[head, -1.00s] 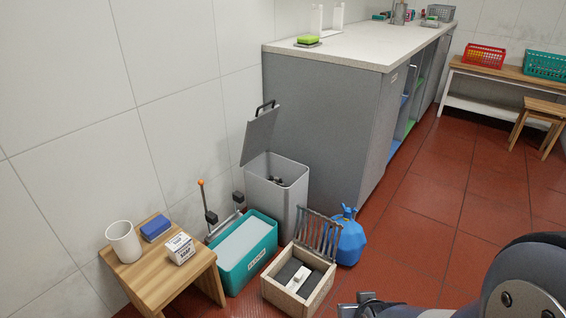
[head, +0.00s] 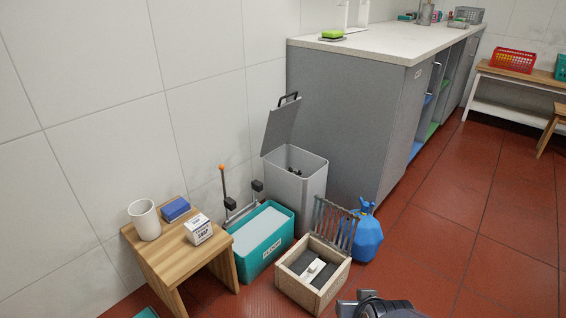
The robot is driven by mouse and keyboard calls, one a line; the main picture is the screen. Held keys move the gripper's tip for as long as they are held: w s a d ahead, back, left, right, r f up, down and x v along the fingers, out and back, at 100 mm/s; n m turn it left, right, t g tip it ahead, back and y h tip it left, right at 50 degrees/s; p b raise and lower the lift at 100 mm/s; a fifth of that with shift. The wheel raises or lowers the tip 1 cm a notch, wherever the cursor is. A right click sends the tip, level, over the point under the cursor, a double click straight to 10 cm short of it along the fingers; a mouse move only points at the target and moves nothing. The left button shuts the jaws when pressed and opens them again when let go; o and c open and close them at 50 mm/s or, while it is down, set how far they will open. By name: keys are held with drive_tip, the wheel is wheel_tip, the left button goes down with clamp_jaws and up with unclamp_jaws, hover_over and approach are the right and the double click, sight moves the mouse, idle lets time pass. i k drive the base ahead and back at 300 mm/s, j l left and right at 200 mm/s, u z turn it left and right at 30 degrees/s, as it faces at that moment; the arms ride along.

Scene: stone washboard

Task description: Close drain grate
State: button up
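The drain grate (head: 334,223) is a grey slatted lid standing raised, leaning slightly back, at the back edge of a square stone-coloured drain box (head: 327,285) on the floor. The box is open at the top. Inside it are a dark grey surface and a small white block (head: 313,270). My gripper (head: 356,301) is at the bottom edge of the head view, in front and to the right of the box and apart from the grate. It is partly cut off, and its finger opening is unclear.
A blue tied bag (head: 366,237) stands close behind and right of the grate. A teal tub (head: 262,243) is left of the box, and a grey bin (head: 301,187) with a raised lid is behind. A wooden stool (head: 165,253) is farther left.

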sight(351, 217)
drive_tip(key=i+l+z, duration=0.1)
drive_tip(key=i+l, duration=1)
drive_tip(key=i, duration=0.1)
